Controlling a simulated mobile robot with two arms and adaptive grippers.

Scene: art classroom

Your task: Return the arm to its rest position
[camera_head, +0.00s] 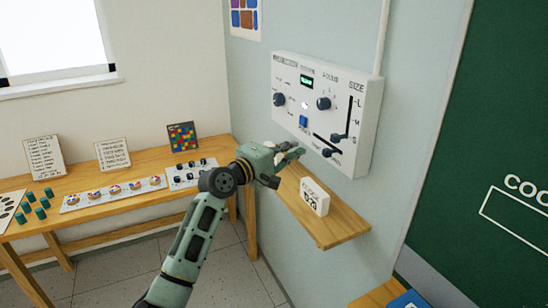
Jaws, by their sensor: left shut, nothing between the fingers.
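My left arm comes in from the bottom left and reaches up to the middle of the view. My left gripper (291,153) is shut and empty, just below the lower left part of a white wall control panel (355,85). It is near a blue button (303,121) on that panel, and I cannot tell whether it touches the panel. The panel also has dark knobs, sliders and a small green display. My right gripper is not in view.
A wooden shelf (340,228) juts from the wall below the panel, bearing a white block (314,196) with dark markings. A wooden table (105,212) at the left holds cards, green cylinders and trays. A green board (500,140) is at the right.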

